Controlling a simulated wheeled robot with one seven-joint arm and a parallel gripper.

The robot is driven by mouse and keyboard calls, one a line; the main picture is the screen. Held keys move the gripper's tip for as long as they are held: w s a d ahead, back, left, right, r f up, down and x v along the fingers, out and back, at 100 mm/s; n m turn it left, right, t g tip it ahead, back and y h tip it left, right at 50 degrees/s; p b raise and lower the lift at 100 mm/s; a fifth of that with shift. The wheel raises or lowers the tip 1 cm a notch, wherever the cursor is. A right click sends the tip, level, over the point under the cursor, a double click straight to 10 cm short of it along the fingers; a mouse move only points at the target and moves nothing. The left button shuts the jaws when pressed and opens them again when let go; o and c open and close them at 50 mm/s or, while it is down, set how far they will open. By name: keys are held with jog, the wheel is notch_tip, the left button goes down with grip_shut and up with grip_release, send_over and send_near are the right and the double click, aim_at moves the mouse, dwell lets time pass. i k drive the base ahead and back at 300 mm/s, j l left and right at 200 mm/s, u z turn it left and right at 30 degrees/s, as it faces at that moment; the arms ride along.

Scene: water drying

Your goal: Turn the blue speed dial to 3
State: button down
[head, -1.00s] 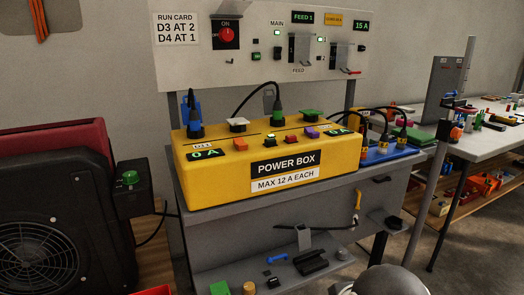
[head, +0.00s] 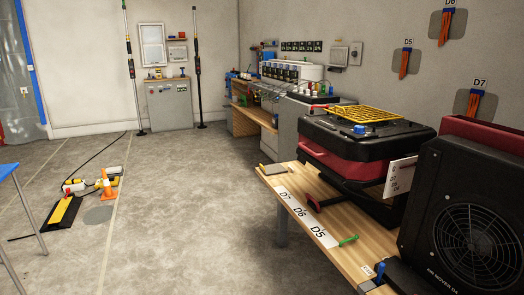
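A blue knob (head: 359,130) sits on top of a black and red machine (head: 345,165) on the wooden bench at right. A second blue knob or handle (head: 380,269) stands on a dark box at the bottom edge, beside a black air mover (head: 470,235) whose label seems to read AIR MOVER D4. I cannot tell which of the two is the speed dial, and no scale numbers are readable on either. My gripper is not in view.
The wooden bench (head: 325,222) carries labels D7, D6, D5 and a green-handled item (head: 348,240). A yellow grille (head: 362,115) lies on the machine.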

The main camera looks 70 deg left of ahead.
aim_at(359, 129)
jog(key=u, duration=2.05)
jog(key=i+j, duration=0.1)
jog(key=i+z, duration=0.05)
jog(key=i, duration=0.05)
